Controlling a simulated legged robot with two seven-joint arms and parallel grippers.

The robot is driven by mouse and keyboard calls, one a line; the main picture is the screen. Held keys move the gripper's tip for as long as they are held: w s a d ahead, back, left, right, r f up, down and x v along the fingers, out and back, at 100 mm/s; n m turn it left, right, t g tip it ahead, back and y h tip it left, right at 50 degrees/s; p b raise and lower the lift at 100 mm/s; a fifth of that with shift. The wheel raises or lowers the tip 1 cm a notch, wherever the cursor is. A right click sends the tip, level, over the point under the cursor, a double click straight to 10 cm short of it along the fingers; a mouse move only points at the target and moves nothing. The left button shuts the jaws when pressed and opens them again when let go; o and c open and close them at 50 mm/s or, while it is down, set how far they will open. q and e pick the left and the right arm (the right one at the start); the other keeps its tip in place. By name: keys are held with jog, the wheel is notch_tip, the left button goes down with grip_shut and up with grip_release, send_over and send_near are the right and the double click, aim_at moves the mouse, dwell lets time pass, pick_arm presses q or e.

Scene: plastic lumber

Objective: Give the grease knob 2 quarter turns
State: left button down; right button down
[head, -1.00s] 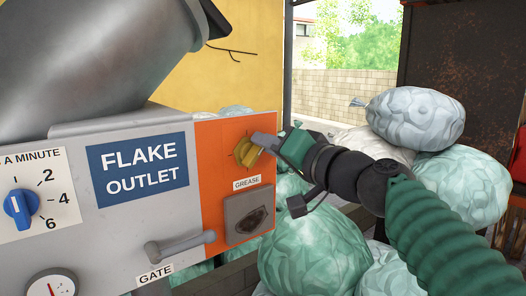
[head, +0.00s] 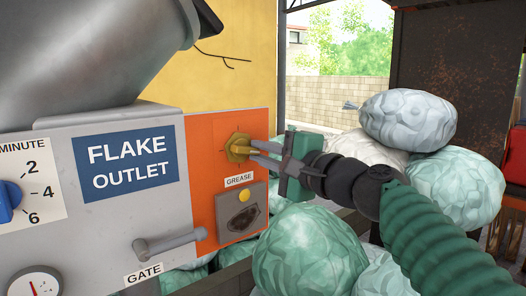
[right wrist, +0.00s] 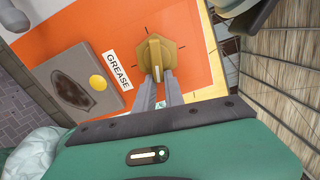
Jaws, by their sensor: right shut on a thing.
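The grease knob (head: 238,148) is a yellow, many-sided knob with a raised bar, on the orange panel of the machine above the "GREASE" label (head: 239,180). In the right wrist view the knob (right wrist: 157,58) has its bar in line with the gripper's fingers, with a pale mark at the near end. My right gripper (head: 254,149) reaches in from the right and is shut on the knob. Its two grey fingers (right wrist: 158,82) lie on either side of the bar's near end. My left gripper is not in view.
Below the knob is a grey box (head: 240,220) with a dark recess and a yellow disc (head: 244,195). A gate handle (head: 170,244) sticks out at lower left. Pale green stuffed bags (head: 310,250) are piled at the right, below my right arm.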

jog(key=m, duration=0.2)
jog(key=f+m, duration=0.1)
jog(key=m, duration=0.2)
jog(key=a+m, duration=0.1)
jog(key=m, duration=0.2)
jog(key=shift+s+f+p, duration=0.3)
jog(key=shift+s+f, duration=0.05)
jog(key=shift+f, duration=0.05)
jog(key=m, duration=0.2)
jog(key=m+p, duration=0.1)
jog(key=shift+s+a+f+m, duration=0.1)
jog(key=shift+s+a+m, duration=0.2)
jog(key=shift+m, duration=0.1)
jog(key=m, duration=0.2)
jog(key=m+p, duration=0.1)
jog(key=m, duration=0.1)
jog(key=shift+s+a, duration=0.25)
jog(key=shift+a, duration=0.1)
jog(key=shift+m, duration=0.3)
jog(key=shift+r, duration=0.2)
jog(key=c, duration=1.4)
grip_release()
jog(key=shift+c, duration=0.2)
jog(key=shift+f, duration=0.1)
jog(key=shift+s+d, duration=0.1)
jog(key=shift+s, duration=0.1)
